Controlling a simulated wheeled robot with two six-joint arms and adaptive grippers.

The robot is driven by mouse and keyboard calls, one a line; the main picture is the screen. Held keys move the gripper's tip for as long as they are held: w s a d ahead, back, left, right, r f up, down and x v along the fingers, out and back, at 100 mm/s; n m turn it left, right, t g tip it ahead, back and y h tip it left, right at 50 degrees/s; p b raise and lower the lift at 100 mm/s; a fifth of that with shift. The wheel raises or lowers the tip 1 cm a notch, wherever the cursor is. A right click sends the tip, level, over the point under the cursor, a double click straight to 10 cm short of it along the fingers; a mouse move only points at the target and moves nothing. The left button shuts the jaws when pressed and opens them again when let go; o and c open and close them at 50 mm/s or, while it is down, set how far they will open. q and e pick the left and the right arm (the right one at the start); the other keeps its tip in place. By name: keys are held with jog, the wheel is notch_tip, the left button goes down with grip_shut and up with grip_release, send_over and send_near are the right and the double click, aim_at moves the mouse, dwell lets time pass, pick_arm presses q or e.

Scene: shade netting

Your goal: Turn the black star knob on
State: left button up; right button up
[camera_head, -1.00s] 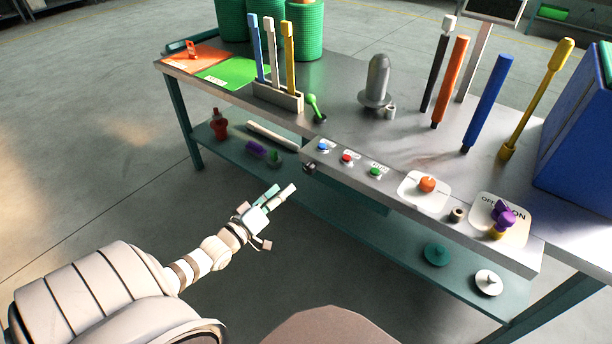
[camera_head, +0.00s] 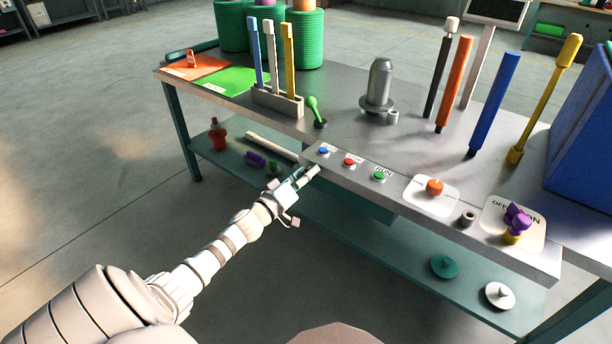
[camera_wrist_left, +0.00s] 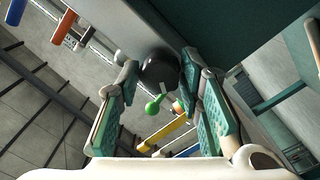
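The black star knob (camera_wrist_left: 160,68) shows in the left wrist view as a dark rounded shape between my fingers, close to the right-hand finger. Its points are too dark to tell. In the head view my gripper hides it at the left end of the control panel's front face. My left gripper (camera_head: 311,172) reaches that end of the panel (camera_head: 420,222). In the left wrist view its two fingers (camera_wrist_left: 160,80) are apart on either side of the knob, with a gap at the left finger; contact on the right is unclear. My right gripper is not in view.
The panel top carries blue, red and green buttons (camera_head: 379,176), an orange knob (camera_head: 434,187) and a purple knob (camera_head: 517,217) on an OFF/ON plate. A green lever (camera_head: 315,109) stands behind the panel's left end. A lower shelf (camera_head: 400,250) runs underneath.

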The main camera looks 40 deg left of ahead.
pick_arm(q)
grip_shut()
